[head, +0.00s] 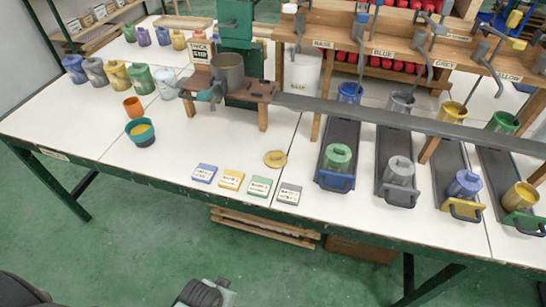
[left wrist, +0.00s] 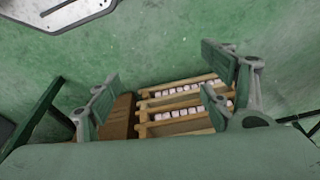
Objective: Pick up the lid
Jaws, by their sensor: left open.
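A round yellow lid (head: 275,158) with a small raised handle lies flat on the white table (head: 225,137) in the head view, behind the row of small cards. My left gripper (head: 202,293) shows at the bottom edge of the head view, in front of the table and well apart from the lid. In the left wrist view my left gripper (left wrist: 158,82) is open with nothing between its fingers. That view looks at the green floor, and the lid is not in it. My right gripper is not in view.
Blue, yellow, green and grey cards (head: 231,180) lie along the front edge. A teal bowl (head: 140,132) and an orange cup (head: 133,107) stand left. Dark trays (head: 339,135) with lidded pots and a long grey bar (head: 400,118) fill the right. Wooden pallets (left wrist: 185,105) lie below.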

